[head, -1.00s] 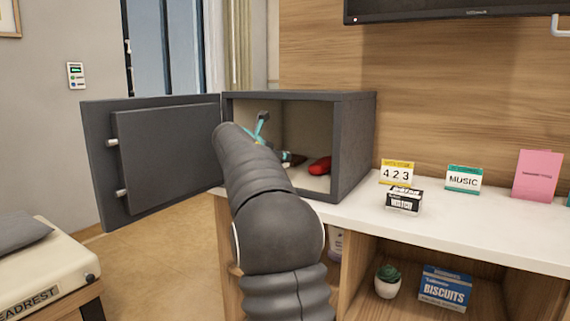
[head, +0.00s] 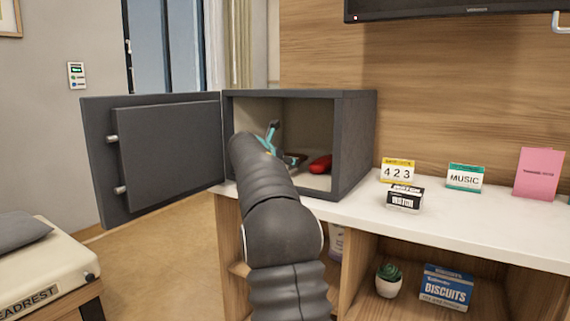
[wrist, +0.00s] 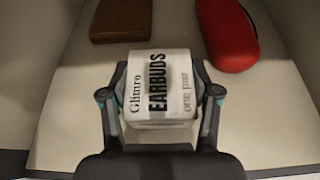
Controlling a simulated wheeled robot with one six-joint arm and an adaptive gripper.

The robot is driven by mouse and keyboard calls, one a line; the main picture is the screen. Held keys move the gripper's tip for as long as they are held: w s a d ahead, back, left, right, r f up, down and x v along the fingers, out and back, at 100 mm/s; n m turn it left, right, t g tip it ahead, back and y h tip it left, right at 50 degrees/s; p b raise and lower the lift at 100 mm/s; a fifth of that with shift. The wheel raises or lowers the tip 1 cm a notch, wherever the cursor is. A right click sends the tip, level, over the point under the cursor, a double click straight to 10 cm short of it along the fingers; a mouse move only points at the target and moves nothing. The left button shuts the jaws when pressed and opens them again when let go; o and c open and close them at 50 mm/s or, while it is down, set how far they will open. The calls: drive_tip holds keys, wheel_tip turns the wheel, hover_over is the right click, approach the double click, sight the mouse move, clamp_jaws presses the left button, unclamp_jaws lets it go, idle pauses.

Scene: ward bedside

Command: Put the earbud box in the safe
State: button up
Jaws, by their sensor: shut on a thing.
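The earbud box (wrist: 160,88), white with black EARBUDS lettering, is between the fingers of my gripper (wrist: 160,100) in the wrist view. My gripper is shut on it. The gripper is inside the opening of the dark grey safe (head: 358,140), whose door (head: 165,150) stands wide open to the left. In the head view my arm hides the box, and only part of the gripper (head: 272,140) shows. I cannot tell whether the box touches the safe floor.
Inside the safe are a red case (wrist: 228,35), also in the head view (head: 320,164), and a brown wallet-like item (wrist: 121,20). On the white counter (head: 450,212), right of the safe, stand a watch box (head: 404,199), a 423 box (head: 398,172) and a music box (head: 464,178).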

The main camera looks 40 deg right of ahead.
drive_tip(key=shift+f, duration=0.15)
drive_tip(key=o, duration=1.2)
drive_tip(key=shift+a+r, duration=0.2)
drive_tip(key=shift+r, duration=0.1)
drive_tip(key=v, duration=1.1)
drive_tip(key=shift+s+a+r, duration=0.15)
drive_tip(key=shift+a+r, duration=0.05)
drive_tip(key=shift+a, duration=0.05)
